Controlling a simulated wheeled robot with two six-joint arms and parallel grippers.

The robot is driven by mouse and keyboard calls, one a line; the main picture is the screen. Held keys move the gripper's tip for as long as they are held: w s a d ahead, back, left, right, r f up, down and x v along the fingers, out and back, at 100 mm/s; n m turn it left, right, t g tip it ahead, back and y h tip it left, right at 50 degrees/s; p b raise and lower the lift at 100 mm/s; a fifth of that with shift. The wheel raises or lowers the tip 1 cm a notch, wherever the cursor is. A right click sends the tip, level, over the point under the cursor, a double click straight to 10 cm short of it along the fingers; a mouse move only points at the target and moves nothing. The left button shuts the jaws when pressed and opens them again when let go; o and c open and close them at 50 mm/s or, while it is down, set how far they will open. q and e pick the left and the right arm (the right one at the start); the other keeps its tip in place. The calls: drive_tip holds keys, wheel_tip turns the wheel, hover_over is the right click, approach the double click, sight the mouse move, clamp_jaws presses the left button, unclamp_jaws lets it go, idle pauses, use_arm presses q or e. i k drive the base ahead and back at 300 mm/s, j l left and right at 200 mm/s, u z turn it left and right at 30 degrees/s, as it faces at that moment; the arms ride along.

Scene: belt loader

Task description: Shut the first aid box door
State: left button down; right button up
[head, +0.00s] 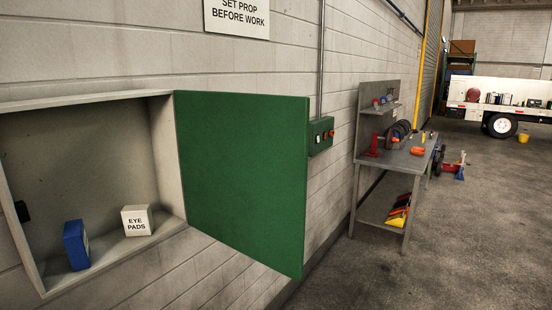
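The first aid box (178,160) is an open pale cabinet on the wall at the left of the head view. Its green door (243,180) stands wide open, hinged at the box's right edge and swung out to the right. Inside, on the bottom of the box, are a blue box (76,246) and a white carton marked EYE PADS (137,221). A small dark piece (22,211) shows at the box's left side. Neither of my grippers is in view.
A green control box (320,136) with a red button is on the wall just right of the door. A grey workbench (402,161) with tools stands farther right. Open concrete floor (480,235) lies at the right, with a truck (500,92) at the back.

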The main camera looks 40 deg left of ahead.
sight(244, 157)
drive_tip(key=i, duration=1.8)
drive_tip(key=i+u, duration=0.15)
drive_tip(key=i, duration=0.4)
drive_tip(key=u, duration=3.35)
